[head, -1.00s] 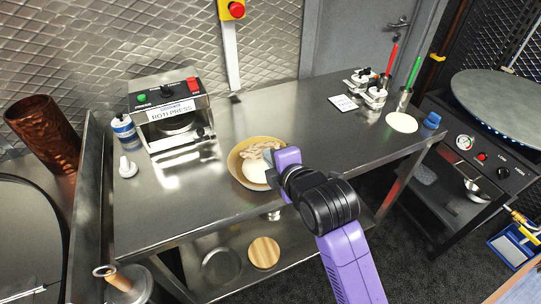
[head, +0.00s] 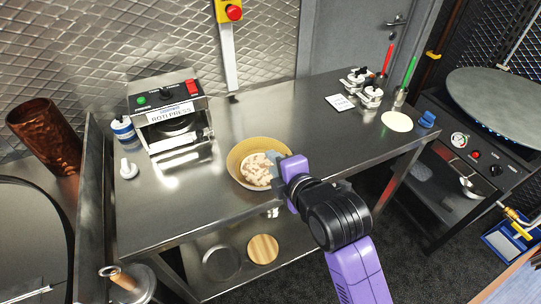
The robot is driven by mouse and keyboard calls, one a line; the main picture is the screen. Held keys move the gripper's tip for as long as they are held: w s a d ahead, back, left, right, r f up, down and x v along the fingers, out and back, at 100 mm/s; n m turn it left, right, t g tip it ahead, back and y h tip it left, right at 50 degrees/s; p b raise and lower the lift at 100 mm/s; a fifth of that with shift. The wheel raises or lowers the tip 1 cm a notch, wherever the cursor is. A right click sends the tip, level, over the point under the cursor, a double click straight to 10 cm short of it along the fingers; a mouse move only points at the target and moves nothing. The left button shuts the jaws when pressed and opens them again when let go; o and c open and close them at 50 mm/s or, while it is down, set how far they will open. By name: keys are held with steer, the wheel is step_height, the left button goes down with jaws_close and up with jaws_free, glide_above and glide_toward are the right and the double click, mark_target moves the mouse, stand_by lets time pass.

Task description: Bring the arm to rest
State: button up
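My purple and black arm reaches in from the lower right in the head view. My gripper (head: 272,162) is at the right rim of a tan bowl (head: 237,163) on the steel table. The bowl holds several pale dough pieces (head: 260,171). The fingertips are small and partly hidden by the wrist, so I cannot tell whether they are open or shut, or touching the bowl.
A round griddle (head: 500,98) stands far right. The table's middle right is clear.

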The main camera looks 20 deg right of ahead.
steer(key=shift+p+v, duration=0.65)
steer(key=shift+v, duration=1.05)
step_height(320, 180, up, 7)
steer(key=s+p, duration=0.2)
steer(key=p, duration=0.5)
steer(key=shift+s+r, duration=0.15)
steer(key=shift+s, duration=0.2)
